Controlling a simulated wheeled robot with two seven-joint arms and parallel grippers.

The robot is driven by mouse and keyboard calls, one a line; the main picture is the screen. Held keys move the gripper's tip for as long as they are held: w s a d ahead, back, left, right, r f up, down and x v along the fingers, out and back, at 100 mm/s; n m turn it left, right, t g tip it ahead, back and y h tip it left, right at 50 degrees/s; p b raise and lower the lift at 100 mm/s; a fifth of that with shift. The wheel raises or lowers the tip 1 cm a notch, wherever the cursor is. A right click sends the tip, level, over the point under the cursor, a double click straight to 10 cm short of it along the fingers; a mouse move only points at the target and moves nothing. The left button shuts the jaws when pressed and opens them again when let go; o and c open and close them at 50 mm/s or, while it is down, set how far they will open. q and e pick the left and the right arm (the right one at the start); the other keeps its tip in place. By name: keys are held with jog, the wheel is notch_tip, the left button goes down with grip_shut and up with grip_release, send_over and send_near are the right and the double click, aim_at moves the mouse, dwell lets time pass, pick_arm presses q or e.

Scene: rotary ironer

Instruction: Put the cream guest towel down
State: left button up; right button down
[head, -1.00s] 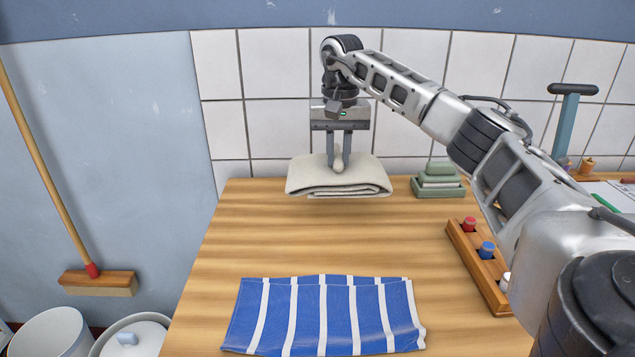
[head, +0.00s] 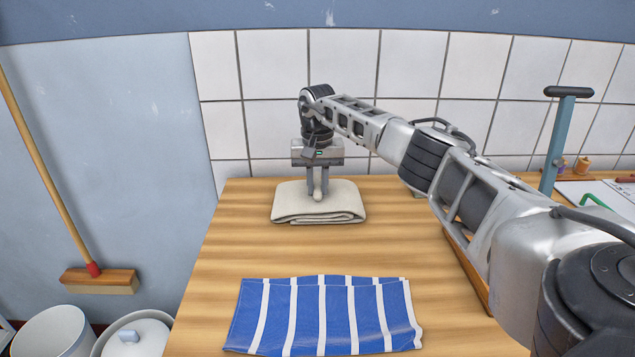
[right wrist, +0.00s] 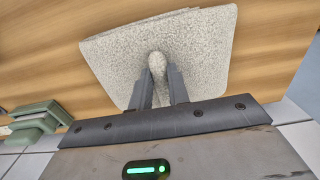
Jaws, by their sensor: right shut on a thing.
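The cream guest towel (head: 335,206) is folded into a flat pad at the back of the wooden table, near the tiled wall. It appears to rest on the table top. My right gripper (head: 317,195) points down over its middle, with its fingers shut on a pinched ridge of the cloth. In the right wrist view the towel (right wrist: 110,58) lies under the gripper (right wrist: 158,75), and the pinched ridge stands between the fingertips. My left gripper is not in view.
A blue and white striped cloth (head: 322,315) lies at the table's front. The wood (head: 260,250) between it and the towel is clear. Green stacked blocks (right wrist: 35,118) stand near the wall. A broom (head: 100,280) leans at the left. A blue-handled tool (head: 560,140) stands at the right.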

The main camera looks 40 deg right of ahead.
aim_at(318, 187)
jog(key=shift+f, duration=0.15)
jog(key=c, duration=1.3)
grip_release()
jog(key=shift+c, duration=0.2)
notch_tip(318, 187, up, 12)
jog(key=shift+r+b, duration=0.2)
jog(key=shift+b, duration=0.2)
